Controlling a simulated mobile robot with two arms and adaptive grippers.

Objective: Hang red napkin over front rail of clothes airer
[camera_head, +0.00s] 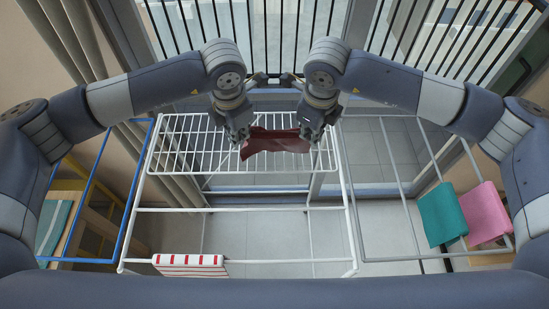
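A dark red napkin (273,141) is stretched between my two grippers, above the far wire shelf part of the white clothes airer (163,209). My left gripper (241,138) appears shut on its left end. My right gripper (312,134) appears shut on its right end. The napkin sags slightly between them. The airer's white front rail (290,261) runs along the near side, well nearer than the grippers. A red-and-white striped cloth (190,266) hangs over the left part of this rail. The rest of the rail is bare.
A blue frame (87,184) with a teal striped cloth (53,228) stands at the left. At the right, a grey frame (395,177) bears a green cloth (441,214) and a pink cloth (485,213). Black railings (270,35) are behind the glass door.

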